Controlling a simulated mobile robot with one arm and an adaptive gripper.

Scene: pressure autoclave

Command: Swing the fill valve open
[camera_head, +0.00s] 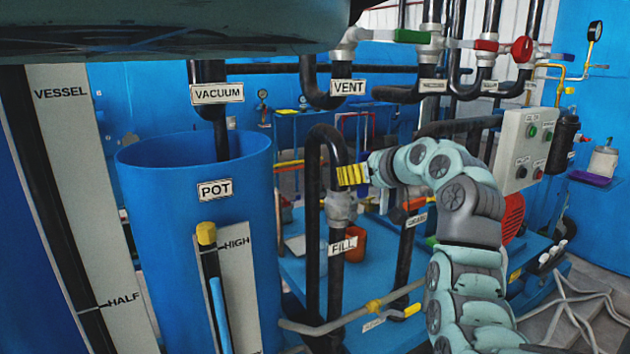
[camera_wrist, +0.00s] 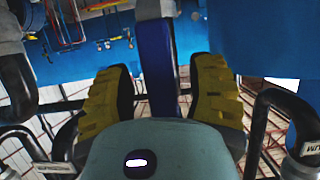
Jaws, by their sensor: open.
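The fill valve (camera_head: 341,208) is a grey valve body on a black vertical pipe, above the FILL label (camera_head: 342,246). My gripper (camera_head: 352,175), with yellow ridged fingers, is just above and beside this valve in the head view. In the wrist view my gripper (camera_wrist: 163,95) is open, with one finger on each side of a dark blue lever (camera_wrist: 156,65). The lever runs down from a pale valve body (camera_wrist: 154,9) at the top. Gaps show beside the lever.
The blue pot (camera_head: 150,200) stands left of the valve. A black bent pipe (camera_head: 313,230) runs close by its left side. Other valves with green (camera_head: 412,36) and red (camera_head: 486,45) handles are above. A grey control box (camera_head: 525,150) is to the right.

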